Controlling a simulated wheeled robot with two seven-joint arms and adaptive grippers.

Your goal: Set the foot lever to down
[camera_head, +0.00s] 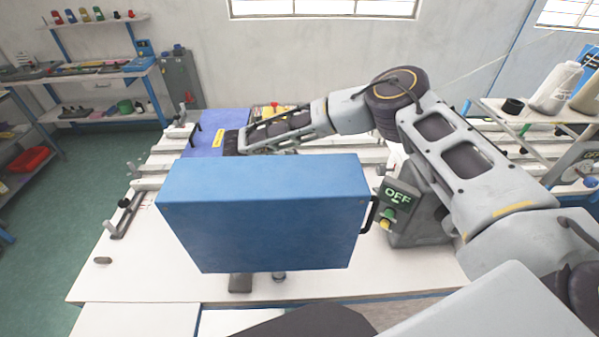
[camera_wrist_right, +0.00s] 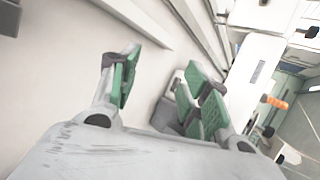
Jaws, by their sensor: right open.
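In the right wrist view a small orange-tipped lever (camera_wrist_right: 276,102) sticks out beside a white machine body (camera_wrist_right: 256,58); it may be the foot lever, but I cannot tell its setting. My left gripper is not in view.
A control box with a green OFF display (camera_head: 397,196) stands right of the blue box. A blue panel with a yellow label (camera_head: 205,132) lies behind it on the white table (camera_head: 110,262). Light rails cross the table. A shelf with thread cones (camera_head: 553,88) is at right.

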